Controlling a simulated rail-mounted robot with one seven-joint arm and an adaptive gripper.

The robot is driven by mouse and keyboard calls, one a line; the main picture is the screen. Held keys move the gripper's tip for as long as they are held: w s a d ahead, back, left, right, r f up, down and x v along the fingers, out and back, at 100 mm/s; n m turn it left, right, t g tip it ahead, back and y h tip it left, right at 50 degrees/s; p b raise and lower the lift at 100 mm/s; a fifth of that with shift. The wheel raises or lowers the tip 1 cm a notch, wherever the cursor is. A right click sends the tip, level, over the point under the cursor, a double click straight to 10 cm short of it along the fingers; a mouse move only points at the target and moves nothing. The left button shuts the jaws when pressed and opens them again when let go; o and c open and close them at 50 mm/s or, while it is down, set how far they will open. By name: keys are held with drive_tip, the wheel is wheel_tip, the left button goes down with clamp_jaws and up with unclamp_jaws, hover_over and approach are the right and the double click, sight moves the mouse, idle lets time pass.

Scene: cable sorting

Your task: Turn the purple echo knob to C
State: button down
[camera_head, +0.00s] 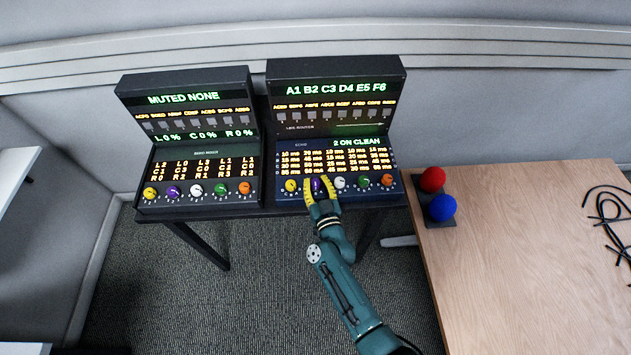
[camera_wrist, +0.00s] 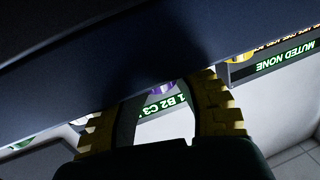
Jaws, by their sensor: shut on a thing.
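The purple echo knob (camera_head: 316,184) sits in the knob row on the right console's blue echo panel (camera_head: 334,160), second from the left. My gripper (camera_head: 321,186) reaches up to it from below, its yellow fingers on either side of the knob, shut on it. In the wrist view the purple knob (camera_wrist: 162,88) shows between the two yellow fingers of my gripper (camera_wrist: 160,100). The fingers and the dark panel edge hide much of it. The letter that the knob points to cannot be read.
Close beside it are a yellow knob (camera_head: 291,185) on the left and a white knob (camera_head: 340,182) on the right, then green and orange ones. The left console (camera_head: 190,130) has a similar row. A wooden table (camera_head: 530,250) with red and blue balls stands at the right.

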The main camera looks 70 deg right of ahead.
drive_tip(key=shift+r, duration=0.1)
drive_tip(key=shift+r+m+g+h+p, duration=0.15)
drive_tip(key=shift+m+g+h+p, duration=0.35)
drive_tip(key=shift+p, duration=0.55)
drive_tip(key=shift+w+m+g+h+p, duration=0.1)
drive_tip(key=shift+m+g+h+p, duration=0.3)
drive_tip(key=shift+m+g+p, duration=0.4)
drive_tip(key=m+g, duration=0.1)
drive_tip(key=g+h+b, duration=0.1)
drive_tip(key=g, duration=0.1)
drive_tip(key=shift+f+m, duration=0.35)
drive_tip(key=shift+m, duration=0.05)
drive_tip(key=m+g+b, duration=0.1)
drive_tip(key=g, duration=0.2)
drive_tip(key=shift+m+h+b, duration=0.3)
drive_tip(key=shift+m+h, duration=0.1)
drive_tip(key=shift+m+g+b, duration=0.35)
drive_tip(key=shift+m+g, duration=0.05)
drive_tip(key=shift+g, duration=0.5)
drive_tip(key=shift+r, duration=0.1)
drive_tip(key=c, duration=0.7)
unclamp_jaws()
drive_tip(key=shift+c, duration=0.2)
